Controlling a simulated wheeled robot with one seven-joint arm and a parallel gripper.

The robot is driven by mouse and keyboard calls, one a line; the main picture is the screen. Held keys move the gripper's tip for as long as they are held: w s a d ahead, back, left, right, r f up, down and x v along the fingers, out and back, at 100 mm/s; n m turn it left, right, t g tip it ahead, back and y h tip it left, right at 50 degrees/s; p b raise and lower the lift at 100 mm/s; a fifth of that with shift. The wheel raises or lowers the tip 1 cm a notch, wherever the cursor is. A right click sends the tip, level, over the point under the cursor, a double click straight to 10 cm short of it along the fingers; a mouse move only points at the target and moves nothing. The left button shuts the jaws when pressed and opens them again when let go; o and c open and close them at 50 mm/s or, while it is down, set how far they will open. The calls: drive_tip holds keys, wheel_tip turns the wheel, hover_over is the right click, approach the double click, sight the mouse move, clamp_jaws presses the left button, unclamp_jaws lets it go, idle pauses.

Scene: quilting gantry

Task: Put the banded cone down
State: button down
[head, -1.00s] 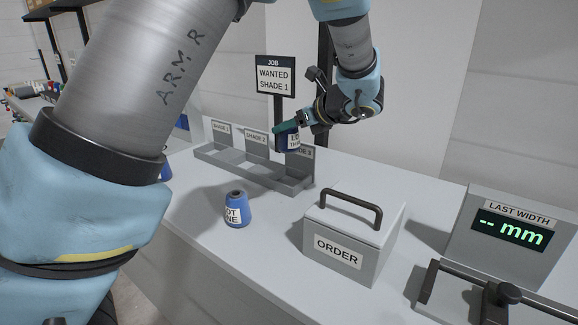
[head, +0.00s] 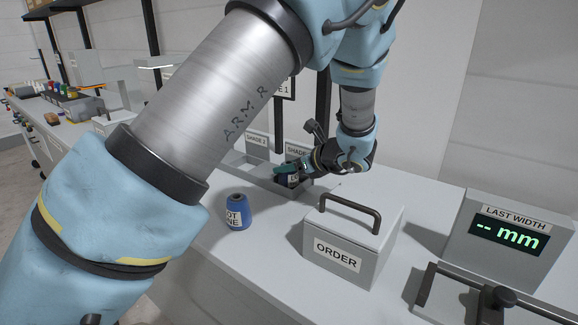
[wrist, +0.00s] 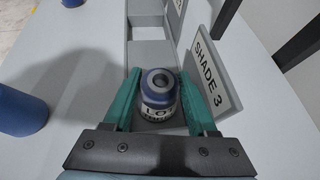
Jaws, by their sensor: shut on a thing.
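My gripper (head: 287,172) is shut on the banded cone (head: 291,181), a blue thread cone with a white label. In the wrist view the banded cone (wrist: 158,97) stands upright between the green fingers. It is low in the end compartment of the grey rack (wrist: 150,55), beside the SHADE 3 plate (wrist: 213,72). I cannot tell whether its base touches the compartment floor. Another blue cone (head: 237,212), labelled with "NINE" partly readable, stands on the bench in front of the rack. My arm hides the rack's left part in the head view.
A grey ORDER box (head: 352,240) with a dark handle stands right of the rack. A LAST WIDTH display (head: 509,230) is farther right, behind a dark bar fixture (head: 495,297). A dark post rises behind the rack. Bench between the loose cone and the box is clear.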

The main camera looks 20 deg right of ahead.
drive_tip(key=shift+f, duration=0.15)
drive_tip(key=shift+c, duration=2.4)
unclamp_jaws()
drive_tip(key=shift+r, duration=0.25)
drive_tip(key=b+v, duration=0.2)
drive_tip(key=v, duration=1)
drive_tip(key=shift+f, duration=0.1)
